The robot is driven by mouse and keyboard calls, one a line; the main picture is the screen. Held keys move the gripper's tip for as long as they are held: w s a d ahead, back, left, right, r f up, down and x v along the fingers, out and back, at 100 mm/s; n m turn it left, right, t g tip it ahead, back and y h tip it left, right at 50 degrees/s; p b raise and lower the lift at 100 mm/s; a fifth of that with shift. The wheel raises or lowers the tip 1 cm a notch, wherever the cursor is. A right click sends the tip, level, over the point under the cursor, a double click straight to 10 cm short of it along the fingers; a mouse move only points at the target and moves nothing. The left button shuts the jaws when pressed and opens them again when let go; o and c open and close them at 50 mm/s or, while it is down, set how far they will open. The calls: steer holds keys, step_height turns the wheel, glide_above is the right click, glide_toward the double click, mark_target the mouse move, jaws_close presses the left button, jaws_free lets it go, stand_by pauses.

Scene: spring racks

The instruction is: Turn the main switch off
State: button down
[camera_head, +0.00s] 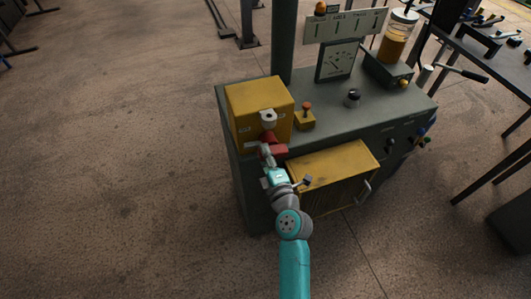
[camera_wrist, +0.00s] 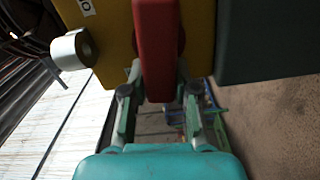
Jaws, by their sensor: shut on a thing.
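The main switch is a yellow box (camera_head: 258,94) on the left end of the dark green machine top. Its red handle (camera_head: 277,149) shows at the lower front of the box. In the wrist view the red handle (camera_wrist: 156,50) runs down the middle in front of the yellow face (camera_wrist: 112,40). My gripper (camera_head: 267,150) is at the handle, its fingers on either side of the handle's lower part (camera_wrist: 158,98), shut on it. A pale cylinder (camera_wrist: 70,50) sticks out of the box beside the handle. The small labels are only partly readable.
A yellow drawer-like box (camera_head: 335,172) with a handle stands out from the machine front, just right of my arm. A small yellow block with a red-orange knob (camera_head: 307,107) sits by the switch box. A gauge (camera_head: 338,60) stands farther back.

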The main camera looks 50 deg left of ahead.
steer(key=shift+w+f+n, duration=0.1)
steer(key=shift+n, duration=0.7)
steer(key=c, duration=0.9)
jaws_free()
steer(key=shift+w+a+f, duration=0.1)
steer(key=v, duration=1.2)
steer(key=shift+f, duration=0.1)
